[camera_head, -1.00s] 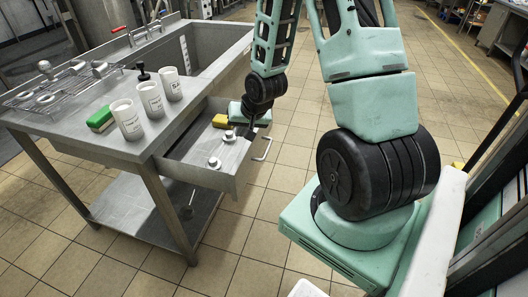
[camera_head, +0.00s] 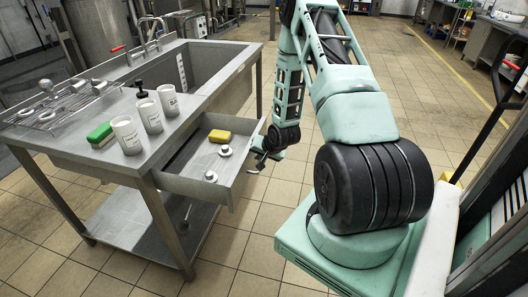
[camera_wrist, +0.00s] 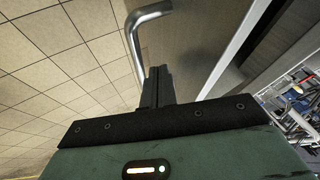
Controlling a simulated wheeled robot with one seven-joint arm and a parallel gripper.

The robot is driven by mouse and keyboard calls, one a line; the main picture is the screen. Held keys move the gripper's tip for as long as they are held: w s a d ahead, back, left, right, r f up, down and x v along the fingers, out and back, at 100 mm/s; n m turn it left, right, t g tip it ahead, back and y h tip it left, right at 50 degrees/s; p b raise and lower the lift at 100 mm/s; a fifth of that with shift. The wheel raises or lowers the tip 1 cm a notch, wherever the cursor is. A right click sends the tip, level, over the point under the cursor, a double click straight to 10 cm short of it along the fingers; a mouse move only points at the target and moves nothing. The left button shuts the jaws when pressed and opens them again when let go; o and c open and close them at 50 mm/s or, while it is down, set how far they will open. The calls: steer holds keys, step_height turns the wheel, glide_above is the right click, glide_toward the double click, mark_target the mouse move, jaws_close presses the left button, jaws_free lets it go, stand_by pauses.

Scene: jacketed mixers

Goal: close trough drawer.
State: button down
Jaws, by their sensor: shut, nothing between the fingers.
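The trough drawer (camera_head: 196,190) stands pulled out from under the steel trough table (camera_head: 100,160). It holds a yellow sponge (camera_head: 219,136) and two round metal fittings, one nearer the sponge (camera_head: 225,151) and one nearer the front corner (camera_head: 210,176). My gripper (camera_head: 260,161) is outside the drawer, beside its front panel at the handle; my gripper partly hides the handle. In the wrist view the shut fingers (camera_wrist: 157,86) are close to the bent metal handle (camera_wrist: 134,38), with the drawer front (camera_wrist: 195,45) to the right. I cannot tell whether they touch.
Three white cups (camera_head: 151,116), a green sponge (camera_head: 101,134) and a metal rack (camera_head: 60,106) are on the table top. The sink basin (camera_head: 205,75) is behind the drawer. The tiled floor (camera_head: 235,245) around the drawer is clear.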

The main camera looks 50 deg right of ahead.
steer(key=shift+w+d+f, duration=0.1)
steer(key=shift+w+f, duration=0.3)
steer(key=shift+f, duration=0.15)
steer(key=b, duration=0.5)
glide_above(201, 159)
steer(key=s, duration=0.1)
steer(key=shift+s+d, duration=0.1)
steer(key=shift+d, duration=0.15)
steer(key=shift+w+a, duration=0.25)
steer(key=shift+w, duration=0.5)
